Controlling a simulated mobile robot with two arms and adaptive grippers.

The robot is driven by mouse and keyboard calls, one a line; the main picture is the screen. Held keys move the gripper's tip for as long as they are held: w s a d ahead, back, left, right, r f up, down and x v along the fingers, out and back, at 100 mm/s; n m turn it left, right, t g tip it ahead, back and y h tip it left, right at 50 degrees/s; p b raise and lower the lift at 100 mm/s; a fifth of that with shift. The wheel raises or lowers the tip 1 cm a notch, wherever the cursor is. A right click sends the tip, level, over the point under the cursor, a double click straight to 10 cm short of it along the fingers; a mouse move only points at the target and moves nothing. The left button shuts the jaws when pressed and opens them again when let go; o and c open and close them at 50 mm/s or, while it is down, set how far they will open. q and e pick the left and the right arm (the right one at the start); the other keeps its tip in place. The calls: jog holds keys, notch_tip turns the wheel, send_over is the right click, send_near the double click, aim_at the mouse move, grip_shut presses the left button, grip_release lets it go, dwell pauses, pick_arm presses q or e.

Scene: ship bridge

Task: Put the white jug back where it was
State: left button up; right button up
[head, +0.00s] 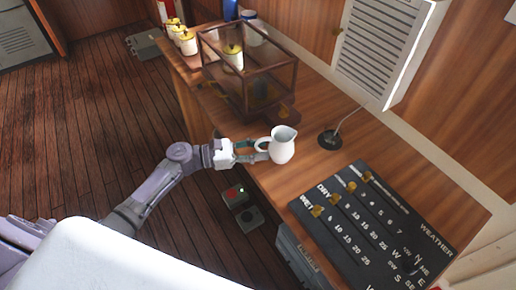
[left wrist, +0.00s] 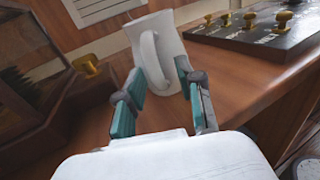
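The white jug (head: 284,148) appears upright at the near edge of the wooden desk (head: 330,137), its handle towards my left gripper. It also shows in the left wrist view (left wrist: 167,45). My left gripper (head: 261,151) reaches in from the left at the handle. In the left wrist view its teal fingers (left wrist: 160,72) stand apart, with the handle between and just beyond the tips. I see no clear grip on it. Whether the jug's base touches the desk is hard to tell. My right gripper is not in view.
A brown-framed glass case (head: 247,75) stands behind the jug. A black lamp base or microphone stand (head: 330,140) is to its right. A dark weather board (head: 375,225) with brass knobs lies in front. Yellow-lidded containers (head: 188,43) stand at the back.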

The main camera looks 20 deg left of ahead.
pick_arm(q)
jog(key=shift+r, duration=0.2)
jog(key=b+v, duration=0.2)
jog(key=v, duration=1)
jog(key=shift+b, duration=0.3)
jog(key=shift+w+f, duration=0.1)
